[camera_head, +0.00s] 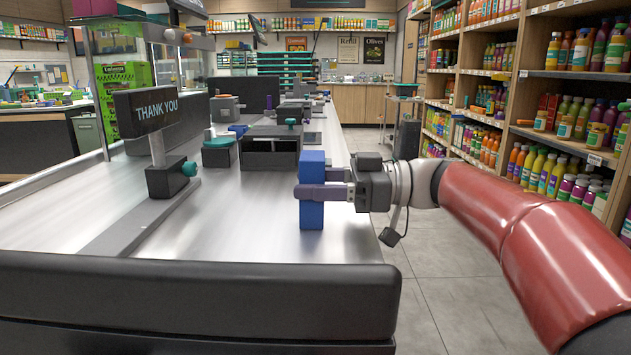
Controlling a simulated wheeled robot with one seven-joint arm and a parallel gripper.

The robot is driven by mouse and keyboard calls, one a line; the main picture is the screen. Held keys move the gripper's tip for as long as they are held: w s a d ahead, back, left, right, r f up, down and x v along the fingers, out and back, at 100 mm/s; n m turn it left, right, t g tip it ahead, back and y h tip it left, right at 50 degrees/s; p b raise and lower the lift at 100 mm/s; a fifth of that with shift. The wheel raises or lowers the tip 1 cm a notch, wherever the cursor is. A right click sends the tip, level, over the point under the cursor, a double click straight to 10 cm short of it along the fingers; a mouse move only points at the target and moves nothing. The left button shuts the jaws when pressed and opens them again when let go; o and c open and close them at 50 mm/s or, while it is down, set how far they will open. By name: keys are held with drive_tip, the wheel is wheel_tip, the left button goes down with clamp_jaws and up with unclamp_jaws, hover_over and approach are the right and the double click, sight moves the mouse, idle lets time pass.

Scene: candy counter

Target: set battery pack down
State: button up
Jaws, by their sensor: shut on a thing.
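The battery pack looks like an upright blue block (312,215), standing tall near the right edge of the metal counter (240,222). My gripper (310,190) reaches in from the right and is shut on the block around its middle. The block's lower end looks close to the counter surface. I cannot tell whether it touches.
A black bumper (200,300) edges the front. Bare counter lies left of the block; bottle shelves (560,90) stand right.

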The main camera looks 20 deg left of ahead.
drive_tip(key=o, duration=1)
drive_tip(key=shift+r, duration=0.2)
drive_tip(key=v, duration=1.2)
drive_tip(key=shift+w, duration=0.1)
drive_tip(key=shift+r, duration=0.1)
